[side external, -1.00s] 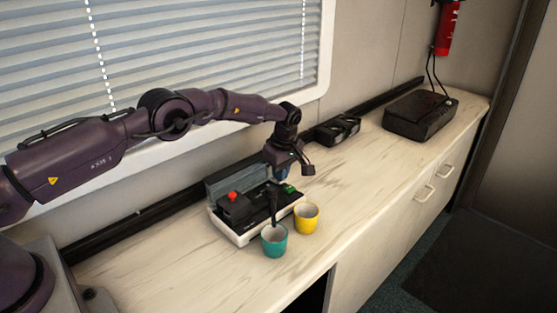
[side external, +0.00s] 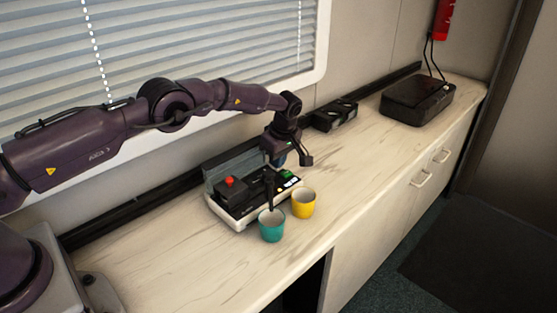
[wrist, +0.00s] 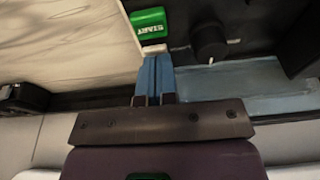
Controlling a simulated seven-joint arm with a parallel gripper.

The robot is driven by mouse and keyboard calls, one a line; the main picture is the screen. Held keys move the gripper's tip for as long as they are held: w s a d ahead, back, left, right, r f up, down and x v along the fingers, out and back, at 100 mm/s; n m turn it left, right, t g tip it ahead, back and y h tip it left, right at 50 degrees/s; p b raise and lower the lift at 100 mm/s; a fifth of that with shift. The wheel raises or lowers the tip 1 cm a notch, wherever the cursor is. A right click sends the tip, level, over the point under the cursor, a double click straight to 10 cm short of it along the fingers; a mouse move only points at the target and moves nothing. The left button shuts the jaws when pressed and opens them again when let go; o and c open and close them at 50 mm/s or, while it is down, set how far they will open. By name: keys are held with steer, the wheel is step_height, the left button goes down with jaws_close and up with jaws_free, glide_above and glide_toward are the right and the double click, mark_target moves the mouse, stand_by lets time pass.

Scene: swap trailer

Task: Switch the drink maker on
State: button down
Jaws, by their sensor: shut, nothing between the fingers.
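The drink maker (side external: 239,208) is a low black and white machine on the counter, with a red button (side external: 230,181) on its left part and a spout over a teal cup (side external: 271,226). Its green START button (wrist: 148,21) shows in the wrist view, just beyond the fingertips. My gripper (wrist: 154,58) is shut and empty, its blue fingers together. The tips are close to a small white piece at the near edge of the green button; I cannot tell whether they touch. In the side view my gripper (side external: 278,162) is over the right part of the machine.
A yellow cup (side external: 303,205) stands right of the teal cup. A black device (side external: 335,114) and a larger black box (side external: 417,103) with cables stand farther along the counter. The counter (side external: 365,155) between them and the front edge is clear.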

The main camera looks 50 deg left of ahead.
steer(key=shift+a+r, duration=0.15)
steer(key=shift+a, duration=0.35)
steer(key=shift+r, duration=0.2)
step_height(320, 180, up, 4)
steer(key=shift+a+r, duration=0.1)
steer(key=shift+a, duration=0.05)
steer(key=d+v, duration=0.2)
steer(key=v, duration=0.7)
steer(key=shift+d, duration=0.15)
